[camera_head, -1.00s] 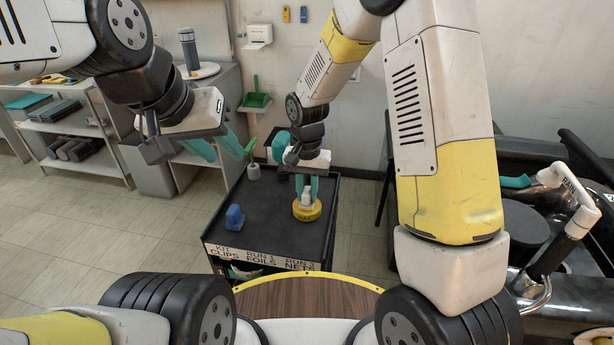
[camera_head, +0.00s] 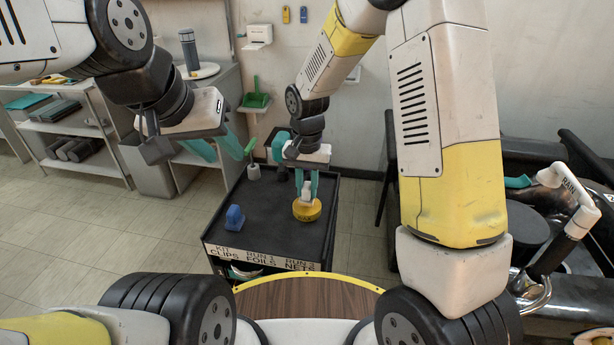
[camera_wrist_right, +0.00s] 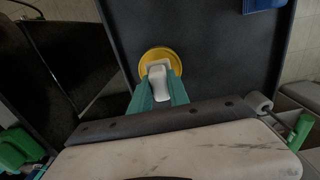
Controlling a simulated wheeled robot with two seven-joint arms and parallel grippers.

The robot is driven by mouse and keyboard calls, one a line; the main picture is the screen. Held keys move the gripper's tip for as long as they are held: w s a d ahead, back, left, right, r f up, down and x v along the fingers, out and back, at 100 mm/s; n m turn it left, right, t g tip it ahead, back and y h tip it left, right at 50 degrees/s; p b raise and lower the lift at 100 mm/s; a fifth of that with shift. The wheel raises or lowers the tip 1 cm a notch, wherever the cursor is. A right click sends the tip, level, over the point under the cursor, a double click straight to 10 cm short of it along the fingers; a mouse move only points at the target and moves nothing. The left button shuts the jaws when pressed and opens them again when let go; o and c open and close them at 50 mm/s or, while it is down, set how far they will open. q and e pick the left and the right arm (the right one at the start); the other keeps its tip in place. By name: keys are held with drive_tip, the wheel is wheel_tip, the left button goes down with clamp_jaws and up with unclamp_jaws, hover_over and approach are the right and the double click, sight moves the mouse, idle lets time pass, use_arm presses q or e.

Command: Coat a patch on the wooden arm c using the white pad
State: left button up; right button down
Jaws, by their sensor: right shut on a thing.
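My right gripper (camera_head: 307,184) points down over the black cart top and is shut on the white pad (camera_head: 307,194). The white pad also shows between the teal fingers in the right wrist view (camera_wrist_right: 160,82). The pad is at a round yellow tin (camera_head: 306,211), which also shows in the wrist view (camera_wrist_right: 147,59); I cannot tell if it touches what is inside. My left gripper (camera_head: 226,156) hangs empty left of the cart, its teal fingers apart. I cannot make out the wooden arm c.
A grey shelf (camera_head: 80,128) stands at the left. A black machine-like fixture with a white pipe (camera_head: 575,215) stands at the right.

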sight(307, 185)
drive_tip(key=shift+r, duration=2.6)
